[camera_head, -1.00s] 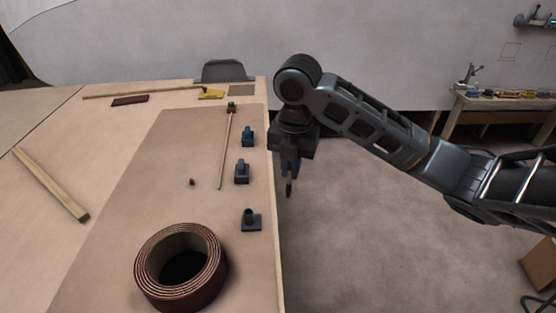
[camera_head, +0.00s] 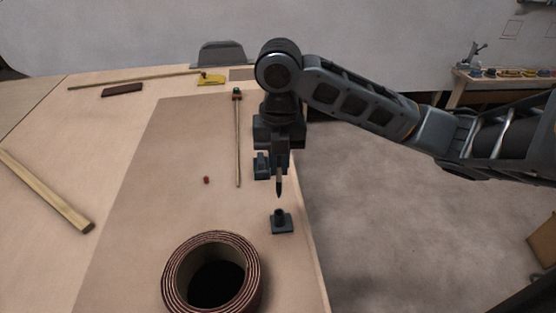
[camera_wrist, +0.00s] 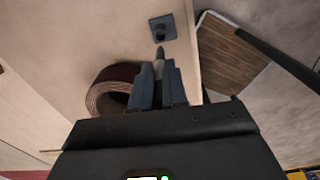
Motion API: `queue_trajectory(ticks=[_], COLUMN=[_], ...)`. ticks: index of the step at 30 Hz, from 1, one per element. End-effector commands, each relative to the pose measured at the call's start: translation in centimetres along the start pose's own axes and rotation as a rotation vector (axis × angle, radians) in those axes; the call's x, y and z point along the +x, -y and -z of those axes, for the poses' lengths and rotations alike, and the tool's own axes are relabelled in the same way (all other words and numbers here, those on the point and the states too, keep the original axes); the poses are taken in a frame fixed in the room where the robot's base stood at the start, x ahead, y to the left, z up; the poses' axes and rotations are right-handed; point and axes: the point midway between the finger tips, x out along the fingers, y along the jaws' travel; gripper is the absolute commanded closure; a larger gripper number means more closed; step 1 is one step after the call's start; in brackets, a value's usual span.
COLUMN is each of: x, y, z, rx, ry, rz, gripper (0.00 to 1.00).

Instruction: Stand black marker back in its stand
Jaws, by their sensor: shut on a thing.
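My gripper (camera_head: 279,168) is shut on the black marker (camera_head: 279,188), which hangs roughly upright, its dark end downward. The gripper is above the table's right edge. A small dark stand (camera_head: 281,222) with a round collar stands on the table, nearer than the marker in the head view; the marker is apart from it. In the wrist view, the marker (camera_wrist: 160,56) sticks out between the fingers (camera_wrist: 159,85), and the square stand (camera_wrist: 162,27) lies just beyond its end. A dark hole shows in the stand's top.
A brown coil (camera_head: 178,268) sits at the front. A thin stick (camera_head: 238,140), a small red piece (camera_head: 206,180) and a wooden bar (camera_head: 50,194) lie left. Floor lies right of the table edge.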

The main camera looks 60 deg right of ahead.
Motion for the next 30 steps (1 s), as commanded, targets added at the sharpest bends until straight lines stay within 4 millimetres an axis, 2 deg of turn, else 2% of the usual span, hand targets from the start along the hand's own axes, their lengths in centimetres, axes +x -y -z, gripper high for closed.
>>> queue_trajectory(ticks=[18,30], x=[4.0,4.4], y=[0.0,0.0], z=[0.0,0.0], rx=[0.000,0.001], ry=[0.000,0.000], rz=[-0.001,0.000], gripper=[1.00,1.00])
